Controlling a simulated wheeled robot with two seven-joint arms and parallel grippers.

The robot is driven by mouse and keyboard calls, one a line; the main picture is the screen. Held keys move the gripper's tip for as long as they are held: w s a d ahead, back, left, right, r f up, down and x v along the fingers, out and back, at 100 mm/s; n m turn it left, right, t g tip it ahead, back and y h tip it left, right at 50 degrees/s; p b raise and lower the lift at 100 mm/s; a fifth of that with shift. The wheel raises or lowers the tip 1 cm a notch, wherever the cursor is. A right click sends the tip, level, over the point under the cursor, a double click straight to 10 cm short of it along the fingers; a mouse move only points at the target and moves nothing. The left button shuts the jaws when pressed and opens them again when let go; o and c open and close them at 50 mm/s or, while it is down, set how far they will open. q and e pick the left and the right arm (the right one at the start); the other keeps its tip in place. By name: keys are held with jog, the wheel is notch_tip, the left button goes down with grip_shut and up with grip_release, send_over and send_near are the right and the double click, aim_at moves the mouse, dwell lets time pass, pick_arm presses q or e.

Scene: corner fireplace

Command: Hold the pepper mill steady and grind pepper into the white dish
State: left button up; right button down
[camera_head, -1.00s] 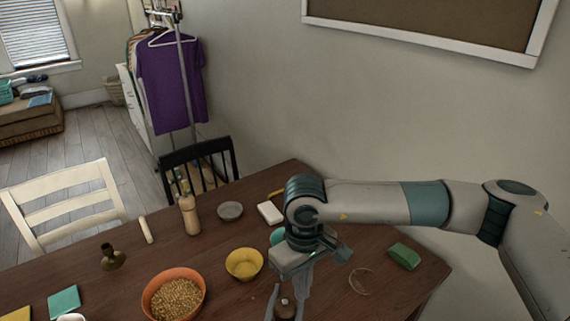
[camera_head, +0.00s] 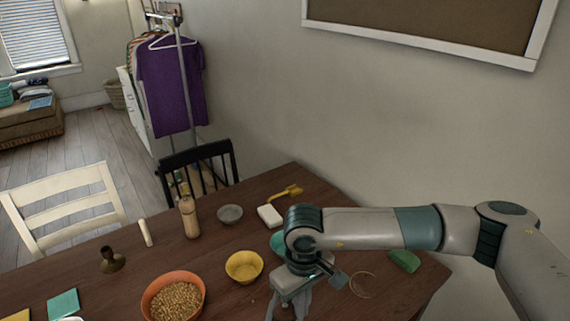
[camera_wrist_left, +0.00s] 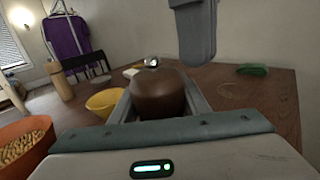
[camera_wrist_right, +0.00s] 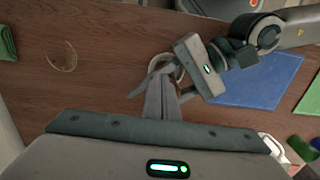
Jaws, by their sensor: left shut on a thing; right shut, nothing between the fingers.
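The pepper mill (camera_wrist_left: 158,95) is dark brown with a shiny metal knob on top. It stands upright between the fingers of my left gripper (camera_wrist_left: 158,112), which is shut on it. My right gripper (camera_head: 288,311) is shut and empty. In the left wrist view its fingers (camera_wrist_left: 197,58) hang just right of and above the mill's knob. In the right wrist view its fingertips (camera_wrist_right: 161,82) are close to my left gripper. A pale round rim (camera_wrist_right: 157,62) shows partly behind the grippers there; I cannot tell whether it is the white dish. The mill is hidden in the head view.
An orange bowl of grains (camera_head: 173,298), a yellow bowl (camera_head: 244,266), a grey dish (camera_head: 229,214) and a tall pale wooden mill-like thing (camera_head: 189,217) stand on the table. A green cloth (camera_head: 404,260) and a clear ring-shaped thing (camera_head: 363,285) lie at the right.

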aim_at(286, 316)
jog(key=shift+f, duration=0.7)
jog(key=shift+w+a, duration=0.1)
jog(key=shift+a, duration=0.2)
dwell(0.4)
jog(key=shift+s+a, duration=0.25)
jog(key=shift+s+a, duration=0.3)
jog(key=shift+a, duration=0.05)
jog(key=shift+s, duration=0.1)
jog(key=shift+s+a+r, duration=0.15)
jog(key=shift+a, duration=0.7)
dwell(0.5)
jog(key=shift+s, duration=0.15)
